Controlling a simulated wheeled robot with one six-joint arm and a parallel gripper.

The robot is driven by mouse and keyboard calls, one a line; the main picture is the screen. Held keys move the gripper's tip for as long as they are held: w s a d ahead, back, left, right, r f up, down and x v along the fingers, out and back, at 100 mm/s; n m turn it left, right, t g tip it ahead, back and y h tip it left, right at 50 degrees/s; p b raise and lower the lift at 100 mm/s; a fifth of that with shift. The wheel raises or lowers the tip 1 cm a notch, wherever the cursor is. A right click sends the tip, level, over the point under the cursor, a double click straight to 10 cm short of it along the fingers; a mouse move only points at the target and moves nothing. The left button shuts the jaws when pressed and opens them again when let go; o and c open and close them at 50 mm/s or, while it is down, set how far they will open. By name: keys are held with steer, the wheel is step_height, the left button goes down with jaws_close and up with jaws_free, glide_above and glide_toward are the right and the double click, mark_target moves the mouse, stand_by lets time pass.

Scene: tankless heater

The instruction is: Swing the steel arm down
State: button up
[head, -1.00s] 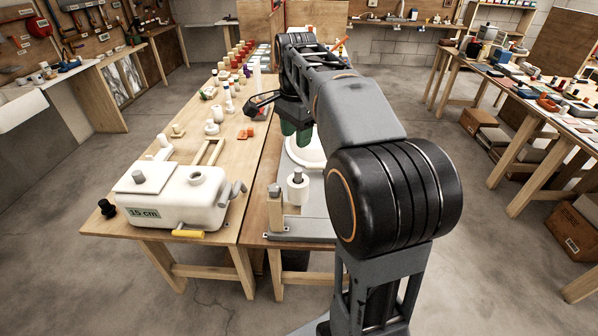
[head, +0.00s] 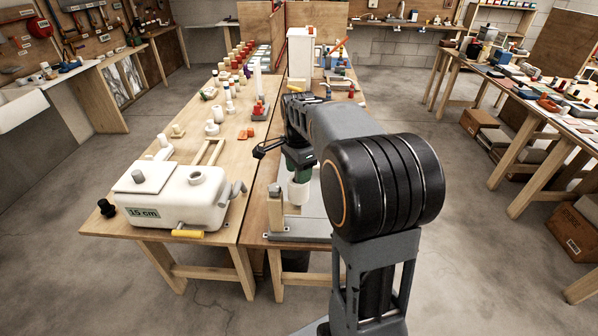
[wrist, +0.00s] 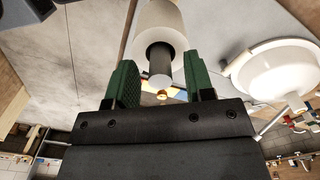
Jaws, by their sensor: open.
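My gripper (head: 298,165) points down over a white cylinder (head: 299,192) on the grey-topped near end of the right-hand table. In the wrist view the green fingers of my gripper (wrist: 158,72) are apart. A round grey metal stub (wrist: 158,58) stands out of the white cylinder (wrist: 160,18) and shows between them, with gaps at both sides. Nothing is gripped. I cannot tell whether this stub belongs to the steel arm; no long steel arm shows clearly. My own arm hides part of the table behind.
A wooden post (head: 275,209) stands just left of the cylinder. A white tank (head: 205,203) with a yellow handle (head: 187,233) stands on the left table. A white basin (wrist: 278,72) lies beside my gripper. A tall white box (head: 300,52) stands farther back.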

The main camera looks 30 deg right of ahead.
steer(key=shift+f, duration=0.35)
jaws_close()
stand_by(0.3)
